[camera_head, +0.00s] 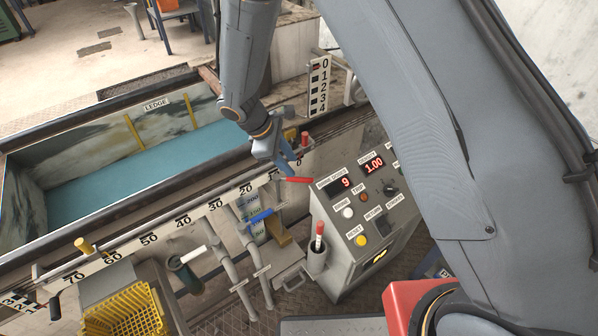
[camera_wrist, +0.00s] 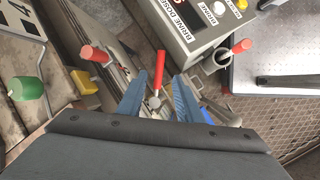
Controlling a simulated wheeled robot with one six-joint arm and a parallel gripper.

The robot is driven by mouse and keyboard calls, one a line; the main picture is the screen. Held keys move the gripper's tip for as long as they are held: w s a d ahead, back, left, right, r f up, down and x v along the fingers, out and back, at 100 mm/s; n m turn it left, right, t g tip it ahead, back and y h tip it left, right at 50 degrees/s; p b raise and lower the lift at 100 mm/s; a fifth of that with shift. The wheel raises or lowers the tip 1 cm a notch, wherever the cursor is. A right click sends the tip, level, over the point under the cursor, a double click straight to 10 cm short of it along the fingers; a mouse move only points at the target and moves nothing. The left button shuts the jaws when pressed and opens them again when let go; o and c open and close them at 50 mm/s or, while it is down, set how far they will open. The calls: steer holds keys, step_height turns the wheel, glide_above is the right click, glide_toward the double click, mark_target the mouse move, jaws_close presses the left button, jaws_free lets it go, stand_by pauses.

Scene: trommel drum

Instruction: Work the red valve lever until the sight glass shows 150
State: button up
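The red valve lever (camera_head: 298,180) sticks out beside the left side of the control box in the head view. In the wrist view the red lever (camera_wrist: 159,70) points away from me, its pivot end between my fingertips. My gripper (camera_wrist: 158,97) is open, one blue finger on each side of the lever, with visible gaps. In the head view my gripper (camera_head: 285,163) is just left of the lever.
The control box (camera_head: 352,212) shows 9 and 1.00. A red-handled tool (camera_head: 319,238) stands in a cup at its front. A red knob (camera_wrist: 92,52), a yellow block (camera_wrist: 84,82) and a green knob (camera_wrist: 28,88) lie left of my fingers. A tank (camera_head: 110,165) of blue-green liquid is at left.

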mark_target(302, 179)
steer(key=shift+x, duration=3.95)
jaws_close()
